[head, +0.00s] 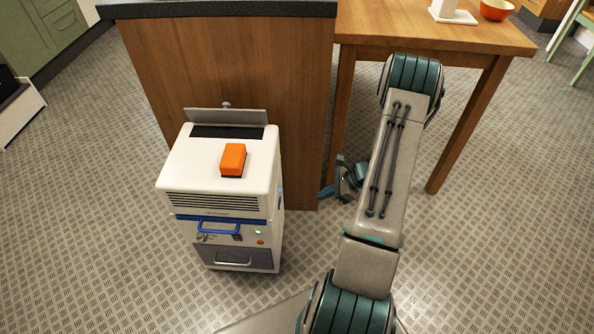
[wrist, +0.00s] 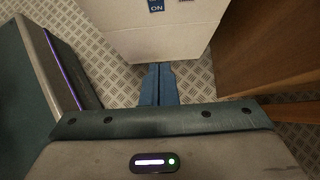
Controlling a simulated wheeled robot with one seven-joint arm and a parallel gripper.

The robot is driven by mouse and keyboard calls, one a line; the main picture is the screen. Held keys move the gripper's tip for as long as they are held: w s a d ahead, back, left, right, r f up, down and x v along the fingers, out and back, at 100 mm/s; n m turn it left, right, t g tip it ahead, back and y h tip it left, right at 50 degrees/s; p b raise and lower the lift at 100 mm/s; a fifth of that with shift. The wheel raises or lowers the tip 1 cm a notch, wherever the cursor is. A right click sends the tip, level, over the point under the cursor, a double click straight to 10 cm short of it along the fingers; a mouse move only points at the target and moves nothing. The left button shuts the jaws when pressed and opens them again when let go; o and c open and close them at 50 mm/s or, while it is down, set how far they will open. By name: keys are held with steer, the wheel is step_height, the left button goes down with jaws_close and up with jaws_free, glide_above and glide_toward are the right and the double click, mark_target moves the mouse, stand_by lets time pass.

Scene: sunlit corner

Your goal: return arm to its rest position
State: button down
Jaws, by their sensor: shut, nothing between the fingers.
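My gripper (head: 328,192) is low beside my arm in the head view, just right of the white machine, partly hidden behind my forearm. In the wrist view its two blue fingers (wrist: 158,84) are together with nothing between them. They point toward the side of the white machine (wrist: 165,32); I cannot tell the exact gap. My arm reaches up from the bottom of the head view and bends down at the elbow near the table.
The white machine (head: 183,187) carries an orange block (head: 233,159) on top. A wooden cabinet (head: 232,75) stands behind it. A wooden table (head: 400,28), with an orange bowl (head: 497,9) and a white stand (head: 453,14), is behind my arm. Floor (head: 505,230) at right is clear.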

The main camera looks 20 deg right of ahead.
steer(key=s+a+r+n+g+h+p, duration=0.1)
steer(key=a+r+n+p, duration=0.35)
steer(key=r, duration=0.65)
steer(key=a+r+n+g+p, duration=0.1)
steer(key=a+r+n+p, duration=0.3)
steer(key=r, duration=0.7)
steer(key=s+a+r+n+g+h+p, duration=0.1)
steer(key=a+r+n+g+p, duration=0.3)
steer(key=r, duration=0.7)
steer(key=s+a+r+n+t+h+p, duration=0.1)
steer(key=s+a+r+n+h+p, duration=0.1)
steer(key=r, duration=0.8)
steer(key=s+a+r+n+t+h+p, duration=0.2)
steer(key=s+r+n+p, duration=0.3)
steer(key=r+p, duration=0.4)
steer(key=s+a+r+n+t+h+p, duration=0.1)
steer(key=s+a+r+n+p, duration=0.2)
steer(key=s+r+p, duration=0.3)
steer(key=shift+a+r+n+h, duration=0.15)
steer(key=shift+r+n+h, duration=0.35)
steer(key=shift+r, duration=2.05)
steer(key=shift+s, duration=0.1)
